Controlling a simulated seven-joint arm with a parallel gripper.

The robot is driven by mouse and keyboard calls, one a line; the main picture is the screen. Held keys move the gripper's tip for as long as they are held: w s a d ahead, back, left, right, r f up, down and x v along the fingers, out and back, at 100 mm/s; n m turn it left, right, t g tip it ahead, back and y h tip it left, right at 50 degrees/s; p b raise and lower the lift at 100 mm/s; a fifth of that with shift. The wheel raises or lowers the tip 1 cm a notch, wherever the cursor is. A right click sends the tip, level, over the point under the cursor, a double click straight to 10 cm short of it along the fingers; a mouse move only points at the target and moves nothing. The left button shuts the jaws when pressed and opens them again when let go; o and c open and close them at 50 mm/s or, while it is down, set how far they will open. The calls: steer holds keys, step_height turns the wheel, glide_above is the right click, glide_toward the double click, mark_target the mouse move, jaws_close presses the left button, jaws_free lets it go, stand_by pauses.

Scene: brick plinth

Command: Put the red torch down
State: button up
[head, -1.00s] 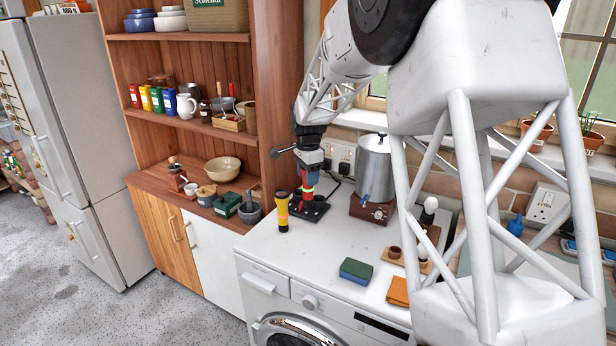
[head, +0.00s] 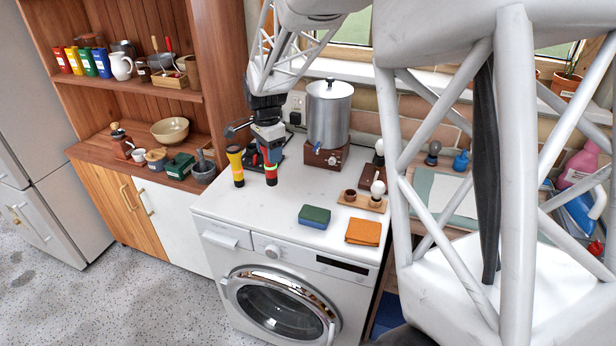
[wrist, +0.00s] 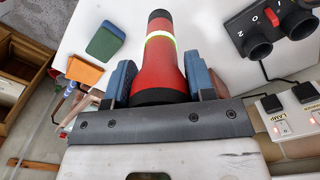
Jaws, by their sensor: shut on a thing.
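The red torch (head: 271,174) is red with a dark end and a pale yellow-green band. My gripper (head: 269,148) is shut on it, above the white worktop (head: 290,232). In the wrist view the torch (wrist: 163,55) sits between the two blue fingers (wrist: 160,85), its narrower dark end pointing away from the camera. In the head view it looks upright, just in front of a black stand (head: 279,155). I cannot tell whether its lower end touches the worktop. The stand also shows in the wrist view, with two round sockets (wrist: 277,35), apart from the torch.
A yellow torch (head: 236,166) stands close to the left of my gripper. A metal urn (head: 328,112) is behind to the right. A green-blue sponge (head: 314,217), orange cloth (head: 363,231) and wooden tray (head: 350,200) lie to the right. The worktop's front middle is clear.

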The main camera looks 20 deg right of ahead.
steer(key=s+f, duration=0.2)
steer(key=s, duration=0.9)
steer(key=shift+s+a+f, duration=0.3)
steer(key=shift+a+f, duration=0.05)
steer(key=shift+f, duration=0.05)
steer(key=shift+w, duration=0.1)
steer(key=w+d+f, duration=0.1)
steer(key=w, duration=1.4)
steer(key=shift+w+d+f, duration=0.15)
steer(key=shift+w+f, duration=0.05)
steer(key=shift+w, duration=0.2)
steer(key=shift+f, duration=1.8)
steer(key=shift+f, duration=0.1)
steer(key=o, duration=1.3)
steer(key=shift+c, duration=0.2)
